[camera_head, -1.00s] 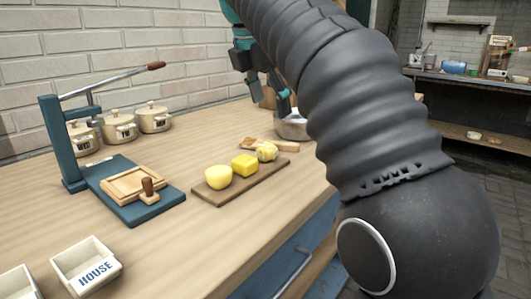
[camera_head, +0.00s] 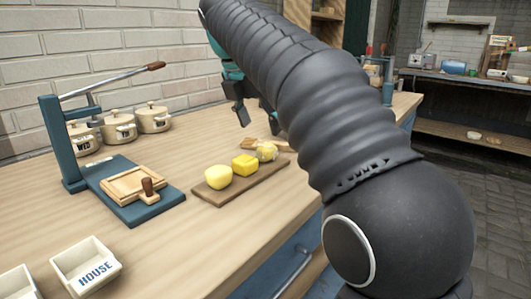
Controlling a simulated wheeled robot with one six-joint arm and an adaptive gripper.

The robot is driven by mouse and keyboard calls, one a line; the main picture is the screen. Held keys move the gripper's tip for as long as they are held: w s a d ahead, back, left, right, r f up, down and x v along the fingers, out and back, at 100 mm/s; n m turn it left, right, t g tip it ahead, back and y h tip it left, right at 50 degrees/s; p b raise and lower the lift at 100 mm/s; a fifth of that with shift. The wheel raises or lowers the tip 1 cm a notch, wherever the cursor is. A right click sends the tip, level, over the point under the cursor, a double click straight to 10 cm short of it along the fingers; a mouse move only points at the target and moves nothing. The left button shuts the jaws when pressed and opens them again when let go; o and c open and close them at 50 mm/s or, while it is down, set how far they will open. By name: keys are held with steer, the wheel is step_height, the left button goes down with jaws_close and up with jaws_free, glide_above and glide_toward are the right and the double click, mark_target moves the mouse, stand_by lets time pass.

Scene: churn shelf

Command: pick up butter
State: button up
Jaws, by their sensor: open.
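Three yellow lumps that look like butter sit in a row on a wooden board (camera_head: 240,183) on the bench. The left one (camera_head: 218,176) is rounded and smooth. The middle one (camera_head: 244,165) is a brighter yellow block. The right one (camera_head: 267,151) is paler and lumpy, at the board's far end. My gripper (camera_head: 257,118) is open and empty, above and behind the board, with its fingers pointing down. My arm partly hides it and the bench behind.
A blue press (camera_head: 68,150) with a long lever and a wooden frame stands at left. Several lidded crocks (camera_head: 118,127) stand by the brick wall. A white box marked HOUSE (camera_head: 85,266) is at front left. A wooden paddle (camera_head: 256,144) lies behind the board.

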mark_target(266, 145)
steer(key=shift+x, duration=3.5)
steer(key=c, duration=1.2)
